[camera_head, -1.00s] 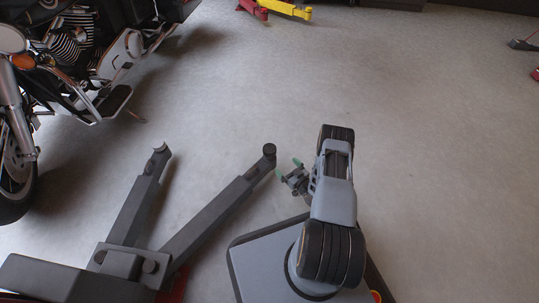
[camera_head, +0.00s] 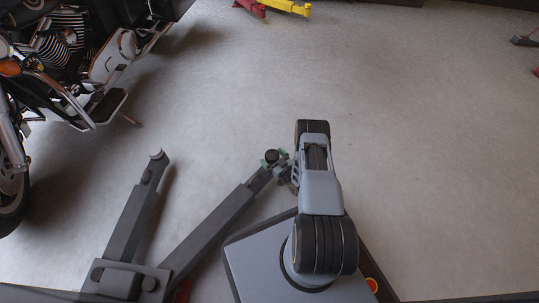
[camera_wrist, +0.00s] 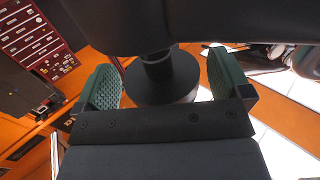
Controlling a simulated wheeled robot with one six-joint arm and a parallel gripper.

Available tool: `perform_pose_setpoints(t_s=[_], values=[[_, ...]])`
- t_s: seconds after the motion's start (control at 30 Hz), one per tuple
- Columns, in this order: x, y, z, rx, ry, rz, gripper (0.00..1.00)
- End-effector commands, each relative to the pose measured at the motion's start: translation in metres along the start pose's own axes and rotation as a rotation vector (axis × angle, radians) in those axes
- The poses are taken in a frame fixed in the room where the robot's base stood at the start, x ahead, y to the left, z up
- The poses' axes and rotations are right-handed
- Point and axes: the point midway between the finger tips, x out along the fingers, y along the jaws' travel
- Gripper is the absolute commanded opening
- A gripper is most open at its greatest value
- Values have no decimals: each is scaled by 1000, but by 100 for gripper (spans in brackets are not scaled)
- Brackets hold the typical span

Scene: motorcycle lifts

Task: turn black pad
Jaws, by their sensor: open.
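The black pad (camera_head: 271,155) is a small round disc at the end of a dark grey lift arm (camera_head: 222,217) in the head view. In the wrist view the pad (camera_wrist: 163,86) shows as a wide black disc on a short stem, beside a large dark surface. My gripper (camera_head: 276,162) is at the pad in the head view. In the wrist view my gripper (camera_wrist: 161,84) is open, with one green finger on each side of the disc. A gap shows on the right; I cannot tell whether the left finger touches. The fingers are largely hidden in the head view.
A second lift arm (camera_head: 140,208) stands to the left. A motorcycle (camera_head: 75,65) is at the upper left. Red and yellow lift parts (camera_head: 285,7) lie at the far edge. The grey floor (camera_head: 420,140) is clear on the right.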

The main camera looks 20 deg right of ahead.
Motion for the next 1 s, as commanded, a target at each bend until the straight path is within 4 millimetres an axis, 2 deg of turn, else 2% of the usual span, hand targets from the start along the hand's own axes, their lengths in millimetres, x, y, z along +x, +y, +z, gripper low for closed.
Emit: perform_pose_setpoints(t_s=[0.4, 0.9, 1.0], values=[[2, -1, 0, 0, 0, -1, 95], [2, 0, 0, 1, 0, 2, 48], [2, 1, 0, 1, 1, -11, 48]])
